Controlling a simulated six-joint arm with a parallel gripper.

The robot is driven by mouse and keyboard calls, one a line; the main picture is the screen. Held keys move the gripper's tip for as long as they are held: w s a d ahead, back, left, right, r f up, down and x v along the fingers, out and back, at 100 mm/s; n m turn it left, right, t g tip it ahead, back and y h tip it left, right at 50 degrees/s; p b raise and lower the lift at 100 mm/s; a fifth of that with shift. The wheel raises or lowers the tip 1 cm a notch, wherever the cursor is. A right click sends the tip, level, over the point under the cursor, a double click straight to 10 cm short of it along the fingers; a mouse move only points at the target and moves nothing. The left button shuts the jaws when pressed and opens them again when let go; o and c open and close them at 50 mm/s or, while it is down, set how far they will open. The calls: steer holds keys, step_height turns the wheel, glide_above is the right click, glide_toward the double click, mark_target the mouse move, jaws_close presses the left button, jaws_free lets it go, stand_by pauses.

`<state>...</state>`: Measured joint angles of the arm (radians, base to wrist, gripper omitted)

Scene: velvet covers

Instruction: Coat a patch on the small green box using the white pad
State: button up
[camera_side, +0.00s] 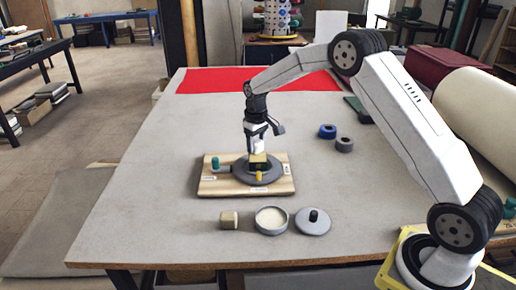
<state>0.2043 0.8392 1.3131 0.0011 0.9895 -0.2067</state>
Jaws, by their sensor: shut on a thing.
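My gripper (258,135) points down over the wooden board (212,186) and is shut on the white pad (258,146), which shows as a pale piece between the fingers. Just below it a small olive-green box (258,164) with a yellowish top sits on a dark grey round plate (278,177) on the board. The pad is right at the top of the box; I cannot tell whether they touch. The fingers partly hide the pad.
In front of the board stand a beige block (229,220), an open round tin (271,219) with cream contents, and a grey lid (313,222) with a black knob. Blue (327,131) and grey (344,144) rings lie to the right. Red cloth (205,82) lies behind. The table's left side is clear.

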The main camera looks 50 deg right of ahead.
steer(key=shift+w+d, duration=0.25)
steer(key=shift+s+d, duration=0.15)
steer(key=shift+d, duration=0.05)
steer(key=shift+s, duration=0.25)
steer(key=shift+s+a, duration=2.25)
steer(key=shift+a, duration=0.1)
steer(key=shift+w+d, duration=2.3)
steer(key=shift+d, duration=0.05)
steer(key=shift+w+d+r, duration=0.1)
steer(key=shift+w+r, duration=0.05)
steer(key=shift+r, duration=3.85)
steer(key=shift+a, duration=0.2)
